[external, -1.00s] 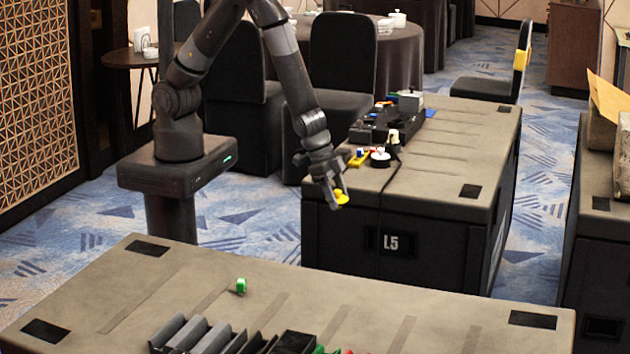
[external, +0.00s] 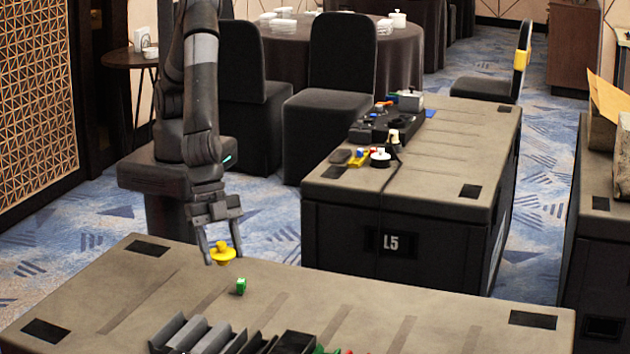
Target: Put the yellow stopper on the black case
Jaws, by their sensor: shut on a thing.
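My gripper (external: 223,258) is shut on the yellow stopper (external: 222,251), a small round piece with a wide flange and a knob on top. It holds the stopper above or near the back edge of the near case's top; the exact gap cannot be told. I cannot tell which is the black case of the task.
Black equipment (external: 385,125) and a white roll (external: 380,158) sit on the L5 case. The near case's right part is clear.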

